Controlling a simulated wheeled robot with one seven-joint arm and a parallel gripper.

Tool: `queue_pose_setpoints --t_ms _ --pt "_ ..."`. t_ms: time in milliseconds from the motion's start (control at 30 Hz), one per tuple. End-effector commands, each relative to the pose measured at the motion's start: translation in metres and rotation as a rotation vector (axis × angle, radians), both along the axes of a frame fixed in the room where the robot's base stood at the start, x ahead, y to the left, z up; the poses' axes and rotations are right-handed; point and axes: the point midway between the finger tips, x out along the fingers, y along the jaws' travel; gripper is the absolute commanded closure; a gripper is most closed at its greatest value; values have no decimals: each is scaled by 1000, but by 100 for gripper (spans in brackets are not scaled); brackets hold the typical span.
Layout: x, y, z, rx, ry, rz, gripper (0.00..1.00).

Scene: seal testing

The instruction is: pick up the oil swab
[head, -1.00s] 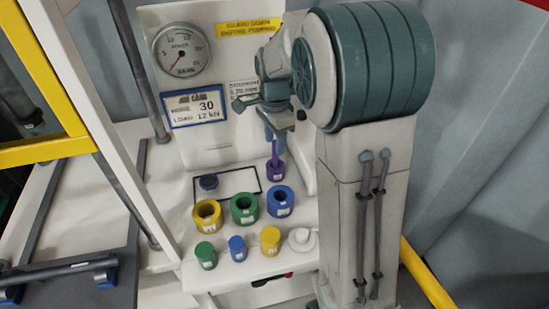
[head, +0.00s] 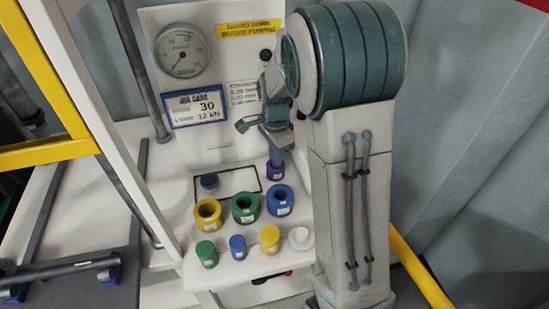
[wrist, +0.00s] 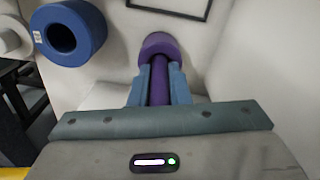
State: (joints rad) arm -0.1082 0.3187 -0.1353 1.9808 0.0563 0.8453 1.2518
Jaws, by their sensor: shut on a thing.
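The oil swab (wrist: 159,75) is a purple rod standing in a short purple round holder (wrist: 160,44), seen at the top middle of the wrist view. The holder also shows in the head view (head: 275,172), at the back right of the white bench. My gripper (wrist: 159,90) is shut on the purple rod, with one blue-grey finger on each side, just above the holder. In the head view my gripper (head: 276,148) hangs down over the holder and hides most of the rod. The lower end of the rod is hidden inside the holder.
Blue (head: 280,200), green (head: 245,207) and yellow (head: 208,212) rings stand in front of the holder. Small green, blue and yellow cylinders and a white part (head: 300,238) stand nearer. A panel rises behind.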

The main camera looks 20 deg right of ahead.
Motion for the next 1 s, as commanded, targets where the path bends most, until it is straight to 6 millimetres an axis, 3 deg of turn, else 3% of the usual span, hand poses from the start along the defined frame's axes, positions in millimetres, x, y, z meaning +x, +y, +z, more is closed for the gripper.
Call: queue_pose_setpoints --t_ms 267,600,1000 --pt "1 0 11 0 -3 0 100" --pt "1 0 76 0 -4 0 100" --pt "0 0 127 0 0 0 100"
